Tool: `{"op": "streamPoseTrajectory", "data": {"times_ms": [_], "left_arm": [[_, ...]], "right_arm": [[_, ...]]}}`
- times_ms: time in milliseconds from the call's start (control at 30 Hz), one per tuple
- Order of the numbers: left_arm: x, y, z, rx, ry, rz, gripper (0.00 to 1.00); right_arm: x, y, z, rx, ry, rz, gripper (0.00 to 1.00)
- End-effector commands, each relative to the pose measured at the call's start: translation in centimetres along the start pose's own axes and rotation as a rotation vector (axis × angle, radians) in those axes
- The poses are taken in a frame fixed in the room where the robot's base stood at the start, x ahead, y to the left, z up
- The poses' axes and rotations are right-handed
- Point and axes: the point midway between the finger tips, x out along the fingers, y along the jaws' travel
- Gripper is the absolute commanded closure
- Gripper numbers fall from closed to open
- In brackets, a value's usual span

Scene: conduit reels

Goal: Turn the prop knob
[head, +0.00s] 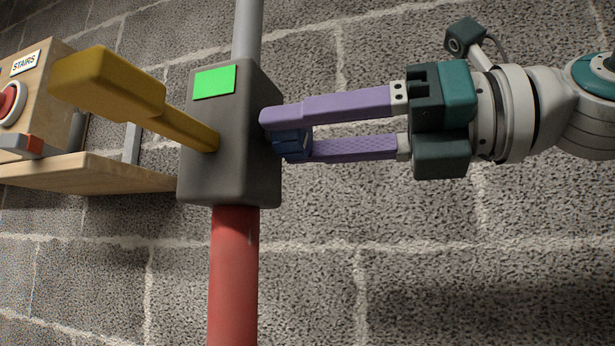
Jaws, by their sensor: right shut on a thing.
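A dark grey box (230,160) is fixed on a vertical pipe, with a bright green square (214,81) on its upper front. A blue knob (293,142) sticks out from the right side of the box and is partly hidden by my fingers. My right gripper (287,135) comes in from the right, with its two purple fingers shut on the blue knob, one above and one below it. A yellow lever (125,88) reaches from the front of the box toward the upper left. My left gripper is not in view.
The pipe is grey above the box (247,32) and red below it (234,285). At the left, a wooden shelf (95,173) holds a wooden box (45,97) with a "STAIRS" label and a red button. A grey block wall stands behind.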

Motion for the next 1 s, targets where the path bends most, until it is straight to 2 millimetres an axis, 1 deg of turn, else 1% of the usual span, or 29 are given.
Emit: {"op": "streamPoseTrajectory", "data": {"times_ms": [33,200,733,767,1000], "left_arm": [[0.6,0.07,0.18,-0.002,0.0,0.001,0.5],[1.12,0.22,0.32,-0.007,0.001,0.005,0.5],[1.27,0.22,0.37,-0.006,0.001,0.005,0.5],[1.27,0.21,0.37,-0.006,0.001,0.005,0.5],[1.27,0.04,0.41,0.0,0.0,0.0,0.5]], "right_arm": [[0.0,-0.08,-0.27,-0.021,0.0,0.0,1.0],[0.0,-0.07,-0.13,-0.07,0.0,0.0,1.0],[0.01,-0.02,0.02,-0.093,0.001,0.0,1.0],[0.01,-0.02,0.02,-0.093,0.001,0.0,0.5],[0.01,-0.03,0.02,-0.092,0.001,0.0,0.23]]}}
